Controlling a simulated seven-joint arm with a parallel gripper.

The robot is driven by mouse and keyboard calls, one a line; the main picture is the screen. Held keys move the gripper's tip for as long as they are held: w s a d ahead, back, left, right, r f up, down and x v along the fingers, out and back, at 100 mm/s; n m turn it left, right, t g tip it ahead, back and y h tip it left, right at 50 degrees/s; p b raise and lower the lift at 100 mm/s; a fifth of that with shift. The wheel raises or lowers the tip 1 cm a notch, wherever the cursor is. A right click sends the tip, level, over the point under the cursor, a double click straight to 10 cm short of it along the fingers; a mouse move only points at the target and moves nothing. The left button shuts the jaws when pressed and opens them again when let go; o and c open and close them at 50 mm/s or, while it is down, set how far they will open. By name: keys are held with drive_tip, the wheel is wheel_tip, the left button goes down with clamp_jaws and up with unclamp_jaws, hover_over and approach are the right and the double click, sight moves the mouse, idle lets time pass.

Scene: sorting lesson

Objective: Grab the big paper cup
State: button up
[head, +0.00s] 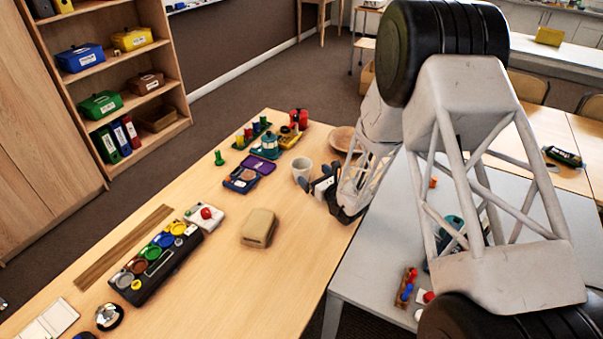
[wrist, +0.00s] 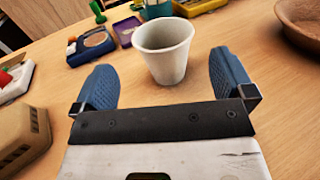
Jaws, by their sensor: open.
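A white paper cup (wrist: 163,55) stands upright on the wooden table in the wrist view, a little beyond and between my two blue fingers. In the head view the cup (head: 302,171) stands just left of my gripper (head: 322,184). My gripper, also in the wrist view (wrist: 163,78), is open and empty. The cup's near lower part shows between the fingertips. I cannot tell whether either finger touches it, but gaps show on both sides. No second cup is clear in view for comparing size.
A beige box (head: 259,227) stands nearer on the table, at the lower left in the wrist view. A brown bowl (wrist: 300,25) stands right of the cup. A blue device (wrist: 92,45) and a purple case (head: 262,164) lie to the left. A black tray of coloured pots (head: 155,262) stands farther left.

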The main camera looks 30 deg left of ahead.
sight(307, 171)
drive_tip(key=shift+a+f, duration=0.15)
drive_tip(key=shift+f, duration=0.25)
drive_tip(key=shift+w+a, duration=0.1)
drive_tip(key=shift+x, duration=1.2)
drive_tip(key=shift+x, duration=2.6)
drive_tip(key=shift+w, duration=0.15)
drive_tip(key=c, duration=0.9)
